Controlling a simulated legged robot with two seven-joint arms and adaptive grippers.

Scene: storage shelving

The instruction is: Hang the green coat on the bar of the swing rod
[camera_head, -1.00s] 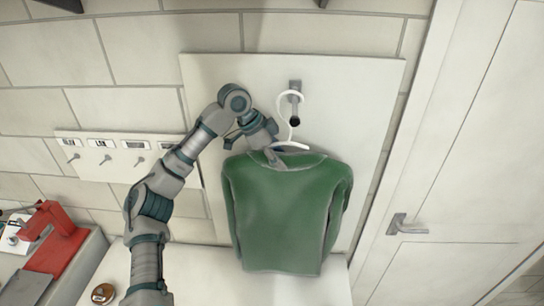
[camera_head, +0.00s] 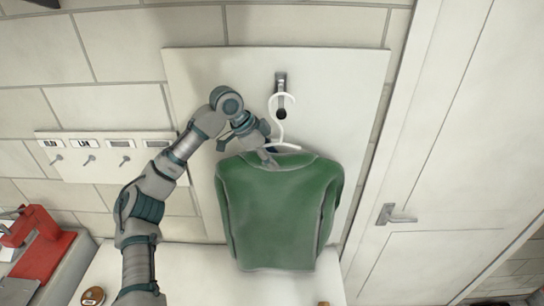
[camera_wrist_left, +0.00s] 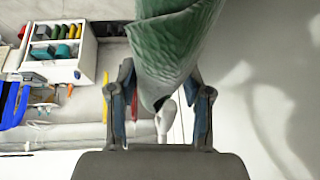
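The green coat (camera_head: 275,215) hangs roughly upright on a white hanger (camera_head: 284,147), in front of a pale wall board. The hanger's hook is at the short grey swing rod (camera_head: 281,82) with a dark end; I cannot tell whether it rests on the bar. My left gripper (camera_head: 262,150) is at the collar, beside the hanger's left shoulder. In the left wrist view, its two fingers (camera_wrist_left: 161,105) stand apart on either side of the green cloth (camera_wrist_left: 172,50), with gaps visible. The white hanger also shows between them. My right gripper is out of view.
A pale board (camera_head: 345,130) backs the coat. A small hook rack (camera_head: 105,157) is at left, and a red device (camera_head: 40,255) stands at lower left. A white door with a handle (camera_head: 395,216) is at right. The counter below the coat is mostly clear.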

